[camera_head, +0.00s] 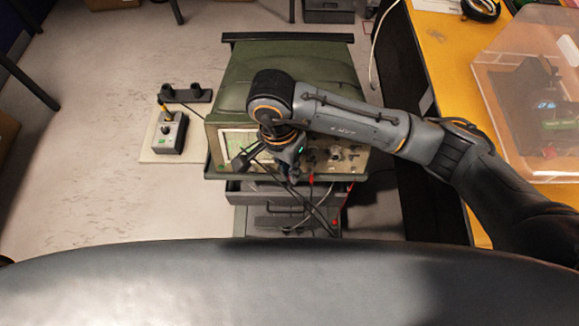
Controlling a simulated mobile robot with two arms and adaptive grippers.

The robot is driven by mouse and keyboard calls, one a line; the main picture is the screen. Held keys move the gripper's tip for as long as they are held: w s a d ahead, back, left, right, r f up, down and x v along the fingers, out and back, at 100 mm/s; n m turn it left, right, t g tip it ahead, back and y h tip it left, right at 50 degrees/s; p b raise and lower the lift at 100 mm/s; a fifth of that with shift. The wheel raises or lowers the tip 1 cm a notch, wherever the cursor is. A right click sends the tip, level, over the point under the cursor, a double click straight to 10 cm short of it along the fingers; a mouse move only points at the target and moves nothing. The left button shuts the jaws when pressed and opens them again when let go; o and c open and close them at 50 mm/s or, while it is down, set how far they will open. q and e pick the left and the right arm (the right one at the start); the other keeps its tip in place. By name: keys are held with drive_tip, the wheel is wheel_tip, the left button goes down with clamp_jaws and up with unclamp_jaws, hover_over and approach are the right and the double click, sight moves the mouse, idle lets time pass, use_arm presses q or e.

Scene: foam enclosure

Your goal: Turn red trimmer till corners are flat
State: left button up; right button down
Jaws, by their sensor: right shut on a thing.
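The green oscilloscope (305,72) stands on a cart ahead of me, its lit screen (234,142) partly covered by my right arm. A greenish trace shows on the screen, too small and covered to tell its corners. My right gripper (289,176) points down in front of the scope's front panel and is shut. What it holds is hidden by the gripper and dark cables. A small red part (311,180) shows just right of the fingers at the panel's lower edge; I cannot tell whether it is the trimmer. My left gripper is not in view.
A grey box with a knob (171,134) sits on a pale board at left, beside a black two-knob piece (187,94). Dark cables hang over the cart drawer (258,198). A yellow bench (440,45) with a clear case (500,75) is at right. Floor at left is mostly clear.

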drive_tip(key=shift+w+f+m+b, duration=0.1)
drive_tip(key=shift+f+m+b, duration=0.05)
drive_tip(key=shift+m+b, duration=0.7)
drive_tip(key=shift+m+h+b, duration=0.35)
drive_tip(key=shift+m+h, duration=0.05)
drive_tip(key=shift+m, duration=0.25)
drive_tip(key=c, duration=1.4)
unclamp_jaws()
